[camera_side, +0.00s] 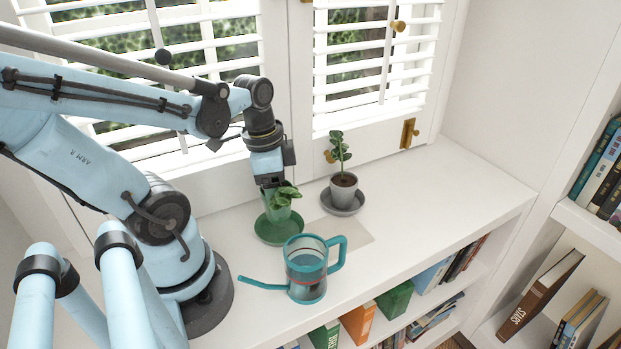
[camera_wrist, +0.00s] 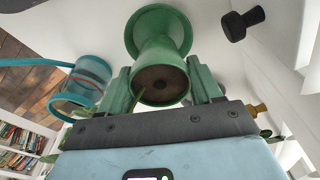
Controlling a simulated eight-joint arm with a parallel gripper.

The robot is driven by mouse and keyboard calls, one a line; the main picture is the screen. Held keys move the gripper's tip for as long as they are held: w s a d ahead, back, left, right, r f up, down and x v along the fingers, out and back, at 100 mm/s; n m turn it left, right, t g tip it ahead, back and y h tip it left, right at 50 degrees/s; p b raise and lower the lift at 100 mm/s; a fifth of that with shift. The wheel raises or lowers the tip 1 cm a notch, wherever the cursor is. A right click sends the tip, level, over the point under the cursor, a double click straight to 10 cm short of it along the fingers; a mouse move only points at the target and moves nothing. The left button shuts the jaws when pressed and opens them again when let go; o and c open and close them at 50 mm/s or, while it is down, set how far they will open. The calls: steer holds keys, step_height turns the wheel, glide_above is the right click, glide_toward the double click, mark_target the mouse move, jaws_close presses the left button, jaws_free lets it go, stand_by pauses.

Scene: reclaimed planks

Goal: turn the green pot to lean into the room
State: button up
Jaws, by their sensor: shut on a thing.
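The green pot (camera_side: 279,212) holds a leafy plant (camera_side: 284,196) and is at its green saucer (camera_side: 278,233) on the white sill; I cannot tell whether it rests fully on it. My gripper (camera_side: 272,193) comes down from above and is shut on the pot. In the wrist view the green pot (camera_wrist: 160,85) sits between my two fingers, with dark soil inside and the saucer (camera_wrist: 160,14) beyond it. The plant's leaves are mostly out of sight there.
A grey pot (camera_side: 343,190) with an upright plant stands on a grey saucer to the right. A teal-trimmed clear watering can (camera_side: 306,270) stands in front, its spout pointing left. Shuttered windows are behind; books fill the shelves below. The sill's right end is clear.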

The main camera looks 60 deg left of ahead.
step_height(320, 180, up, 9)
steer(key=shift+f, duration=0.2)
stand_by(0.7)
step_height(320, 180, down, 9)
steer(key=n, duration=0.2)
steer(key=shift+w+r+n, duration=0.1)
steer(key=shift+r+n, duration=0.1)
steer(key=shift+n, duration=0.2)
steer(key=shift+f, duration=1.85)
steer(key=o, duration=1.5)
